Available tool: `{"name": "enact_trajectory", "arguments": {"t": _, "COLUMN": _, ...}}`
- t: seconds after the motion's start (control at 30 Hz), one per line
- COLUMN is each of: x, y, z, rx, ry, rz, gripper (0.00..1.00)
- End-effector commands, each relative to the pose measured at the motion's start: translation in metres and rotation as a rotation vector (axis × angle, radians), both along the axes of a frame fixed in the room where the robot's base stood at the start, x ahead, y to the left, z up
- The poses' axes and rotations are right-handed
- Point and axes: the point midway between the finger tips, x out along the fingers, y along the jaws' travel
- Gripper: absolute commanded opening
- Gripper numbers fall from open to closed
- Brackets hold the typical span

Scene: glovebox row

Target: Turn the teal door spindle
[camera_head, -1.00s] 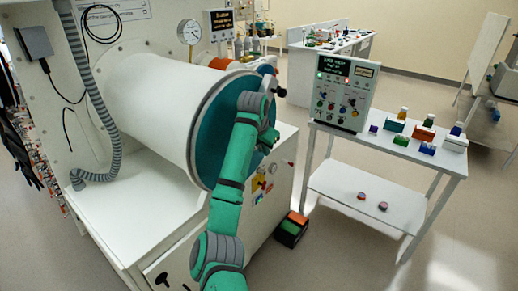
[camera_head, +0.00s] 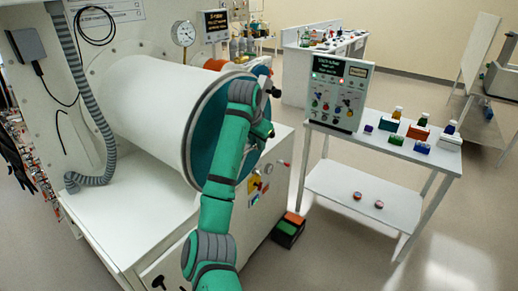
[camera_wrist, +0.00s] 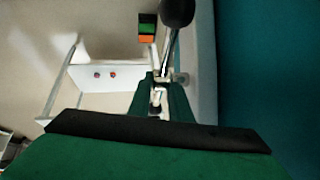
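The teal door (camera_head: 212,119) closes the end of a big white cylinder; it also fills the right side of the wrist view (camera_wrist: 270,70). My arm covers much of it in the head view, including its middle. My gripper (camera_wrist: 161,92) is close in front of the door face, its two dark green fingers on either side of a metal part. A bright metal rod with a black knob (camera_wrist: 177,10) runs up from there, apparently the spindle's handle. Whether the fingers press on the metal is not clear. The knob also shows beside my wrist in the head view (camera_head: 275,92).
A white side table (camera_head: 400,150) with a control panel (camera_head: 338,95) and small coloured boxes stands to the right. A ribbed grey hose (camera_head: 90,100) hangs left. Floor at front right is clear.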

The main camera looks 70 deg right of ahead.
Motion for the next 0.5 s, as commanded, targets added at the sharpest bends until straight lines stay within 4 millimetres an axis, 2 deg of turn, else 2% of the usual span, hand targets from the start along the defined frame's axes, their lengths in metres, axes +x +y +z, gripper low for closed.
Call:
{"name": "enact_trajectory", "arguments": {"t": 0.1, "x": 0.000, "y": 0.011, "z": 0.021, "rx": -0.002, "ry": -0.002, "rz": 0.000, "gripper": 0.18}}
{"name": "enact_trajectory", "arguments": {"t": 0.23, "x": -0.001, "y": 0.020, "z": 0.037, "rx": 0.000, "ry": -0.001, "rz": 0.000, "gripper": 0.18}}
{"name": "enact_trajectory", "arguments": {"t": 0.5, "x": -0.002, "y": 0.028, "z": 0.051, "rx": 0.001, "ry": 0.001, "rz": 0.000, "gripper": 0.18}}
